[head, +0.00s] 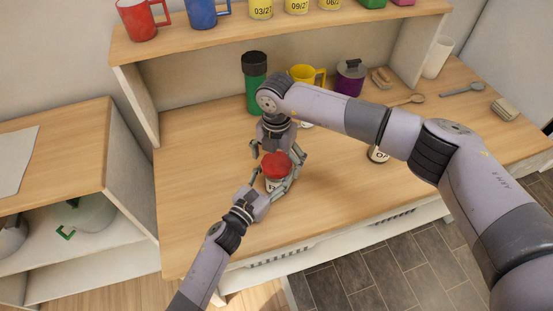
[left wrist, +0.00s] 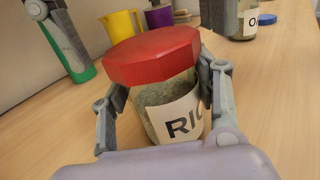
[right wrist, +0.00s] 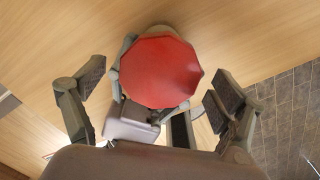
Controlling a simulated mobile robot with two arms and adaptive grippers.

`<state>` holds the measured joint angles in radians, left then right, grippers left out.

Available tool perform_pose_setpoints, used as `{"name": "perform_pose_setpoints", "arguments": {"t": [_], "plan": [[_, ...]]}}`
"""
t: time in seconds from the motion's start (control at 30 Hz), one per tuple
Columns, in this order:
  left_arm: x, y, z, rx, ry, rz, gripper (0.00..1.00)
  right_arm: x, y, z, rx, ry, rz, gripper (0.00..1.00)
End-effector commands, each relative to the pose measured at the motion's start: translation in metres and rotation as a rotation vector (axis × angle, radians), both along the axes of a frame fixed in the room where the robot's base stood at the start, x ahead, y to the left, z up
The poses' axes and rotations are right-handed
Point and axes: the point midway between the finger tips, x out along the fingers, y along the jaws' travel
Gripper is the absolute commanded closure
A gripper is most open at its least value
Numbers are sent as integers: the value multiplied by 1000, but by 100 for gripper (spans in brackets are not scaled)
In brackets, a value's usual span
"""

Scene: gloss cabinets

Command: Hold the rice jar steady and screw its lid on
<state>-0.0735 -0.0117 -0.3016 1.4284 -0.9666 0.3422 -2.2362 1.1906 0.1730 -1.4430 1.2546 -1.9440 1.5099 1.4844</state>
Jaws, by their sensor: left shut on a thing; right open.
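The rice jar (head: 271,185) stands on the counter, its "RIC" label (left wrist: 181,122) showing in the left wrist view. The red faceted lid (head: 276,164) sits on the jar's mouth and looks about level. I cannot tell how far it is threaded. My left gripper (left wrist: 157,88) is shut around the jar's body below the lid, a finger on each side. My right gripper (head: 278,157) is open above the jar. In the right wrist view its fingers stand apart on either side of the lid (right wrist: 160,72), not touching it.
A green bottle with a dark top (head: 255,85), a yellow mug (head: 303,73) and a purple pot (head: 350,78) stand behind. Another labelled jar (head: 377,154) stands to the right, partly behind my right arm. The shelf (head: 290,30) holds mugs and tins.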

Motion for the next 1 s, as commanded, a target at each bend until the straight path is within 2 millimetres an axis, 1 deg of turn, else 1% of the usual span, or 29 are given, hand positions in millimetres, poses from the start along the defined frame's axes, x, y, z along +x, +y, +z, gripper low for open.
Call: {"name": "perform_pose_setpoints", "arguments": {"t": [0.17,0.27,0.53,0.7,0.83,1.0], "plan": [[0,0,1,-1,-3,-1,100,0,0,5,1,-1,1,11],[0,0,1,0,-2,-1,100,1,0,17,2,-2,2,11],[0,0,1,0,-2,-1,100,2,0,74,2,-4,1,11],[0,0,1,0,-2,-1,100,1,0,103,1,-1,0,11],[0,0,1,-1,-3,-1,100,1,0,116,1,0,0,11],[0,0,1,-1,-3,-1,100,1,0,120,-1,1,0,11]]}}
